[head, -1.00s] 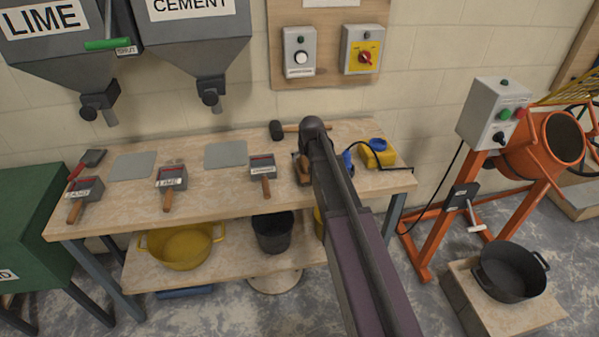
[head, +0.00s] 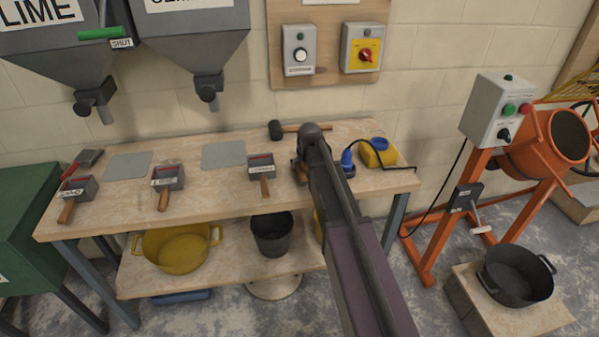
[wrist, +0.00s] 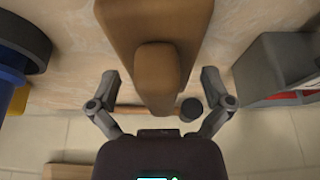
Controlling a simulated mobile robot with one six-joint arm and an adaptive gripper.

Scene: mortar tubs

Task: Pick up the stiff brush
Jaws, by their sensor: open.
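A brown wooden block with a rounded grip, which looks like the stiff brush (wrist: 158,75), fills the upper middle of the wrist view. Its bristles cannot be seen. In the head view only a brown part of it (head: 299,170) shows at the left of my arm, on the bench top. My gripper (wrist: 160,78) is open, with one finger on each side of the brush's grip. Gaps show between the fingers and the wood, so it is not held. In the head view my arm mostly hides the gripper.
The bench (head: 200,205) holds a mallet (head: 290,129) behind the brush. A labelled scoop (head: 261,173) lies to its left, with other scoops further left. A blue object (head: 347,160) and a yellow-and-blue item (head: 378,152) lie to its right. Grey plates lie among the scoops.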

